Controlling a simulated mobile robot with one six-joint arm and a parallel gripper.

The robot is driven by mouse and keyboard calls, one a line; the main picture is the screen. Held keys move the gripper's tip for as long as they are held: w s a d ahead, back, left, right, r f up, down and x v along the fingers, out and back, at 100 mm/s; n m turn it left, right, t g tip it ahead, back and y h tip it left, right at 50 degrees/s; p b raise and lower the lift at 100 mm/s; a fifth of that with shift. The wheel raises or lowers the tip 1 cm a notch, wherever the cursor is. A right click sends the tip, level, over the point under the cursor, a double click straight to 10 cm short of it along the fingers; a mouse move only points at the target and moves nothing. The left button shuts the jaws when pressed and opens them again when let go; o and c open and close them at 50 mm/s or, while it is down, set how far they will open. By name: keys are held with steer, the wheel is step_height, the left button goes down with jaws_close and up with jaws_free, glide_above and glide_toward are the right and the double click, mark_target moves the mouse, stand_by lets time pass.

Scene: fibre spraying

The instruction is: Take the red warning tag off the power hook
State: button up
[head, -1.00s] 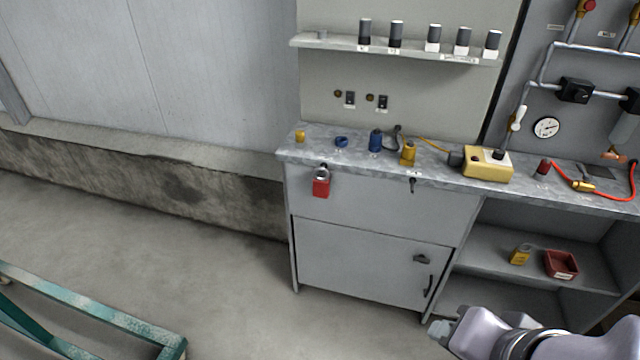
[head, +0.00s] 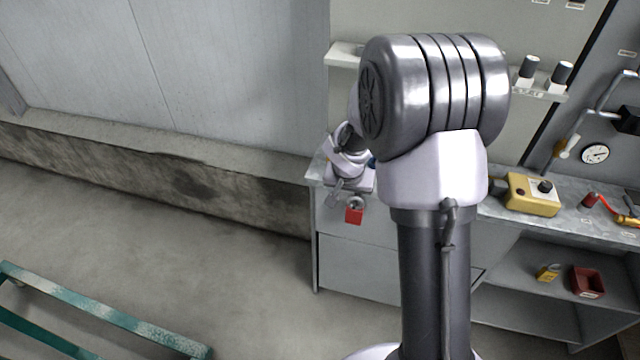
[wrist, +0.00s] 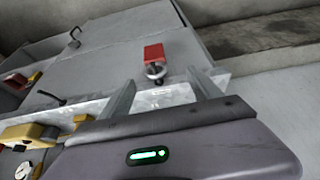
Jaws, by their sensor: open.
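The red warning tag (head: 354,215) hangs at the front of the grey cabinet, just below the worktop edge. In the wrist view the tag (wrist: 153,54) is a red block with a grey round piece, apparently the hook or a loop, at its lower end. My gripper (head: 346,194) is close to the tag in the head view. In the wrist view my gripper (wrist: 160,92) is open, with one finger on each side below the tag. How the tag sits on the hook is too small to tell.
The worktop (head: 490,207) carries a yellow control box (head: 531,194). The shelf below holds a yellow padlock (head: 548,272) and a red tray (head: 587,282). My arm hides much of the worktop. The floor at left is clear beyond a green frame (head: 100,310).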

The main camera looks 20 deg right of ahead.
mark_target(355, 211)
steer(key=x, duration=0.3)
steer(key=b+x, duration=0.1)
steer(key=x, duration=0.2)
steer(key=s+b+x, duration=0.1)
steer(key=x, duration=0.2)
steer(key=shift+w+d+f, duration=0.15)
steer(key=shift+d+f, duration=0.1)
steer(key=shift+f, duration=0.2)
steer(key=x, duration=0.2)
steer(key=b+x, duration=0.1)
steer(key=x, duration=0.3)
steer(key=shift+d+r+b, duration=0.15)
steer(key=shift+d+b, duration=0.2)
steer(key=shift+r, duration=0.1)
steer(key=c, duration=1.5)
